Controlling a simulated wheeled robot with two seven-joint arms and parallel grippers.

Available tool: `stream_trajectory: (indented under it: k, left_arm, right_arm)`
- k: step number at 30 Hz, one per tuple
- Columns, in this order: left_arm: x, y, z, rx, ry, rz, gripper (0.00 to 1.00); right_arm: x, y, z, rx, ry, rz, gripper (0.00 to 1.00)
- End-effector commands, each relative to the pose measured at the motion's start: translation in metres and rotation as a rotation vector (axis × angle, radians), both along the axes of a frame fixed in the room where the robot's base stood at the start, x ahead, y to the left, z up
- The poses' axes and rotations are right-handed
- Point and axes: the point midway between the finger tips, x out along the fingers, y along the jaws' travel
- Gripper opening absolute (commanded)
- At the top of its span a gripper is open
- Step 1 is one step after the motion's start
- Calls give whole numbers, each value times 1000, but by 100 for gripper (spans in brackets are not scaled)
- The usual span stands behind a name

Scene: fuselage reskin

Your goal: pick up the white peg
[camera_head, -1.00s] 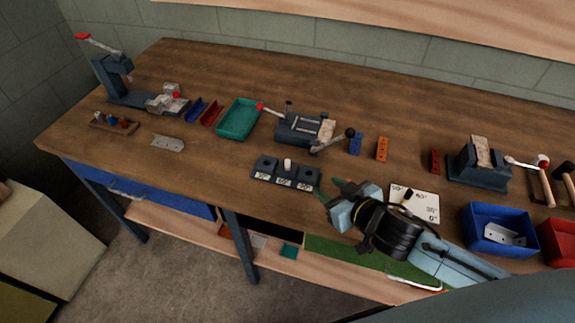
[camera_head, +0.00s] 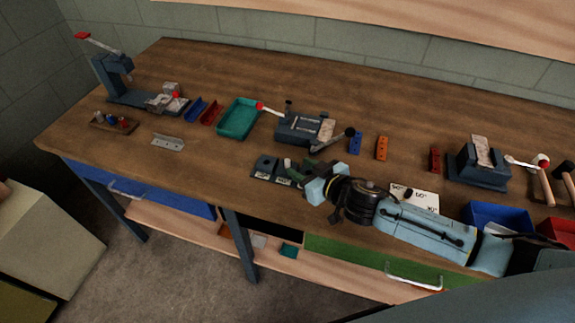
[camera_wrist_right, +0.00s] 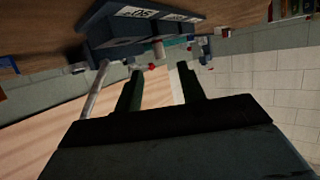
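My right gripper (camera_head: 297,171) is at the right part of the block. My left gripper is not in view.
A clamping fixture (camera_head: 303,128) with lever handles stands just behind the block. A teal tray (camera_head: 238,119) is to its left. A white marked card (camera_head: 425,200) and a blue bin (camera_head: 490,214) lie to the right, partly behind my arm.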

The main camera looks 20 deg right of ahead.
Motion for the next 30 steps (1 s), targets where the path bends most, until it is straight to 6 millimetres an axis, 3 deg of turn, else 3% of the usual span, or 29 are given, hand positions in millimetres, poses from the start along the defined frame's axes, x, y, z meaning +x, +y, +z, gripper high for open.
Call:
stream_trajectory:
  k: [8, 18, 27, 30]
  left_arm:
    - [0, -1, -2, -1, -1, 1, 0]
    - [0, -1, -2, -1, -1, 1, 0]
    - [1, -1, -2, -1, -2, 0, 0]
    - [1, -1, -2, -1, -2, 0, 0]
  right_arm:
    - [32, 14, -13, 0, -2, -1, 40]
    - [37, 16, -15, 1, -1, 1, 38]
    - [37, 16, -15, 0, -1, 0, 0]
    - [37, 16, -15, 0, -1, 0, 0]
